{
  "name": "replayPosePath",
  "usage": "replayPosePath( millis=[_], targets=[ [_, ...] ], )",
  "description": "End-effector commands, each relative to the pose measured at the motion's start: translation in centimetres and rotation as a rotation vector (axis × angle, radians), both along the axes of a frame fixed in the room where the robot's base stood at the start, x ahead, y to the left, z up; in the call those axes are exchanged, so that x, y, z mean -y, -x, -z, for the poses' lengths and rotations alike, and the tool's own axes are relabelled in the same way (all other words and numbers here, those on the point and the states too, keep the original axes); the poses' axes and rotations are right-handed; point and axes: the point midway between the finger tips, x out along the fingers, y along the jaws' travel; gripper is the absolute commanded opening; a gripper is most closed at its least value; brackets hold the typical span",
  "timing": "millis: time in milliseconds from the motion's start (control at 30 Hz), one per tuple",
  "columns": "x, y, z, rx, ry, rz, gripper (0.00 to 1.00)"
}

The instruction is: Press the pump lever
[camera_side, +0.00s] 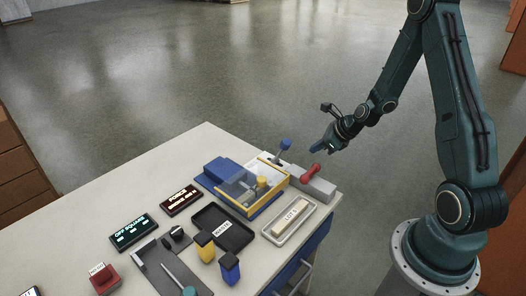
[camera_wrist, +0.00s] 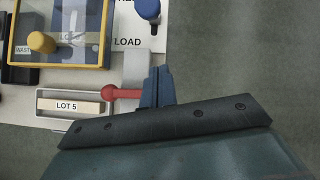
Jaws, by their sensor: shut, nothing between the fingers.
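A red lever (camera_side: 310,172) with a rounded end sits on a grey block (camera_side: 318,187) at the table's right edge. In the wrist view the red lever (camera_wrist: 122,93) points left, its ball end beside the LOT 5 tray. No label naming the pump is readable. My gripper (camera_side: 317,147) is shut and empty, just above and beyond the lever in the side view. In the wrist view my gripper (camera_wrist: 158,72) is just right of the lever and covers its right end; whether they touch cannot be told.
A blue knob (camera_side: 285,144) stands near the lever, by the word LOAD in the wrist view. A yellow-framed clear-lidded box (camera_side: 262,196) and a LOT 5 tray (camera_side: 270,236) are nearby. Open floor lies beyond the table.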

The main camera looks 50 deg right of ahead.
Motion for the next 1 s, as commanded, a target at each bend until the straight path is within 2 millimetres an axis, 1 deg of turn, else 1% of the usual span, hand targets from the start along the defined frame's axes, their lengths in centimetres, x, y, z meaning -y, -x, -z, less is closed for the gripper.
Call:
replayPosePath(
  millis=[33, 367, 500, 633, 800, 1000],
  targets=[
    [-0.1, -0.4, 0.6, -0.003, -0.002, -0.002, 0.00],
    [-0.4, -2.9, 3.7, -0.001, 0.000, -0.003, 0.00],
    [-0.8, -4.6, 2.8, 0.002, 0.003, -0.003, 0.00],
    [-1.1, -5.6, 2.3, 0.001, 0.002, -0.002, 0.00],
    [-1.3, -6.3, 2.0, 0.000, 0.002, -0.001, 0.00],
    [-1.3, -6.4, 1.9, -0.001, 0.001, -0.001, 0.00]
  ],
)
